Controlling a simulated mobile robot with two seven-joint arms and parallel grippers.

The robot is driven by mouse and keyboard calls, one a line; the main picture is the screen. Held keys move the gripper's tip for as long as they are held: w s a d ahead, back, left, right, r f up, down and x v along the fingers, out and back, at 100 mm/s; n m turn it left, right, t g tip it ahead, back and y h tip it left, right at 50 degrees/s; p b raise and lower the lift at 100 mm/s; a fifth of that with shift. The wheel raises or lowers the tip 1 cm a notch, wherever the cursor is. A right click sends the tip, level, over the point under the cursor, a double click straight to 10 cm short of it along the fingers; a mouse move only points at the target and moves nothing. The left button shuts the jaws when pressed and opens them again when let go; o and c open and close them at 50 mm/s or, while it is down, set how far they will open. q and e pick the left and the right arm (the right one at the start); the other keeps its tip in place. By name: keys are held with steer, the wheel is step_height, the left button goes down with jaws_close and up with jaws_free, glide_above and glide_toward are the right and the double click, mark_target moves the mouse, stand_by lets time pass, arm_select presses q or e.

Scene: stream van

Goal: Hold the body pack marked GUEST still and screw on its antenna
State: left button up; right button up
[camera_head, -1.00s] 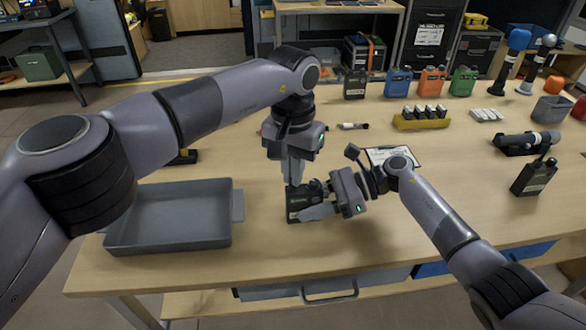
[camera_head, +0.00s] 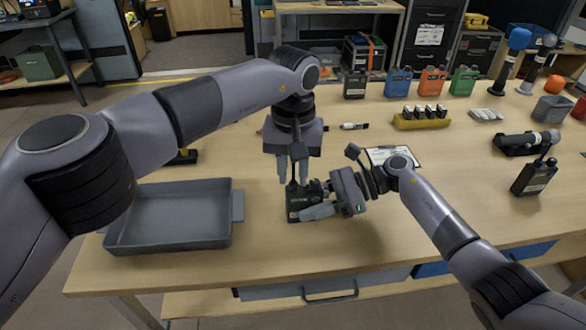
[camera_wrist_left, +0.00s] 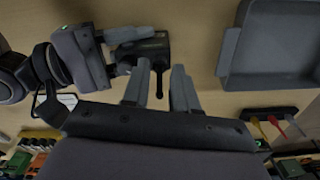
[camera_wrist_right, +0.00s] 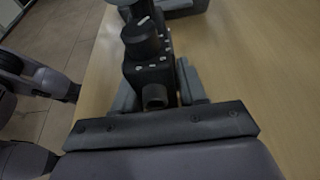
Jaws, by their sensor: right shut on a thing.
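The dark body pack (camera_head: 293,214) stands upright near the table's front edge, with small green lettering too small to read. My right gripper (camera_head: 318,205) is shut on it from the right. In the right wrist view the pack (camera_wrist_right: 150,73) sits between the fingers. A thin black antenna (camera_head: 294,172) rises from the pack's top and looks upright; I cannot tell how tightly it is seated. My left gripper (camera_head: 293,168) points down above the pack, fingers apart on either side of the antenna. In the left wrist view there is a gap between the fingers and the antenna (camera_wrist_left: 159,82).
A grey tray (camera_head: 170,238) lies to the left. A clipboard (camera_head: 400,153) lies behind my right wrist, and a marker (camera_head: 353,126) lies farther back. Another dark pack with an antenna (camera_head: 533,178) stands at right. Blue, orange and green packs (camera_head: 431,82) stand at the back.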

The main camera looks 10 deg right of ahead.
stand_by(0.3)
arm_select(q)
steer(key=shift+n, duration=2.1)
steer(key=n, duration=0.4)
jaws_close()
